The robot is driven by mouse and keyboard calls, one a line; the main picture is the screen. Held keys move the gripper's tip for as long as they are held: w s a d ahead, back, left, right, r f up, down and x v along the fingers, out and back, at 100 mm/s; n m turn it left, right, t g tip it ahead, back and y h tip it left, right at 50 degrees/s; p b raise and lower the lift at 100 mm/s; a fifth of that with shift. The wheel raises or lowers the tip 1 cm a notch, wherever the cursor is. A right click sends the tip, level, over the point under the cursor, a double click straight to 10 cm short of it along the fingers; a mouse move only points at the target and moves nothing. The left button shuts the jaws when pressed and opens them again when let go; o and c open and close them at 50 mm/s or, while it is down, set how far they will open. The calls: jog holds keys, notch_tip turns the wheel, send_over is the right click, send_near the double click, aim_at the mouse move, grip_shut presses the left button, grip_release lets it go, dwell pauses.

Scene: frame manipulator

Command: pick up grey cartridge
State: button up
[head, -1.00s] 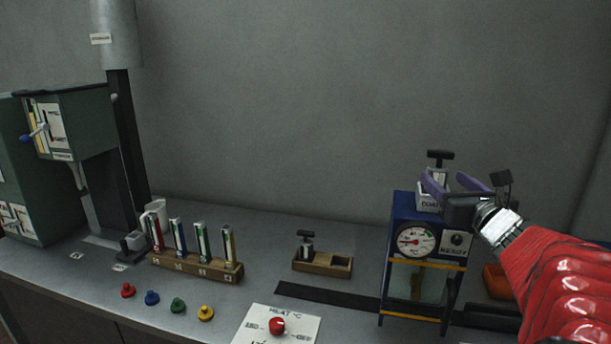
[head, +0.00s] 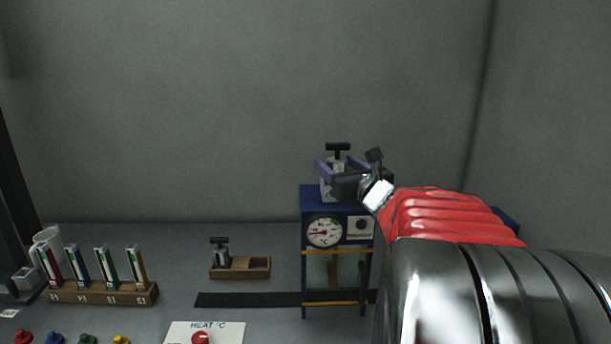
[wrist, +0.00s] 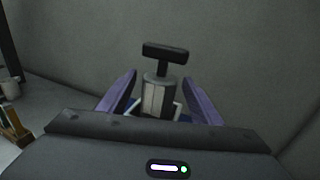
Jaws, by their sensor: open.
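The grey cartridge (wrist: 156,97) is a cylinder with a black T-shaped handle on top. It stands upright on top of the blue machine (head: 312,203); in the head view its black handle (head: 337,147) shows above my gripper. My gripper (head: 335,170) has its purple fingers open, one on each side of the cartridge. In the wrist view the fingers (wrist: 159,97) flank the cartridge with a gap on both sides. The cartridge's lower end is hidden by my gripper in both views.
A wooden holder (head: 258,268) with a second, darker T-handled cartridge (head: 222,254) stands on the bench to the left. A gauge (head: 324,232) is on the machine's front. Bench between holder and rack is clear.

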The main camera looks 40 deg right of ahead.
aim_at(338, 143)
jog(key=shift+c, duration=0.4)
jog(key=c, duration=1.3)
jog(key=shift+r, duration=0.15)
notch_tip(338, 143, up, 10)
jog(key=shift+f, duration=0.1)
dwell(0.3)
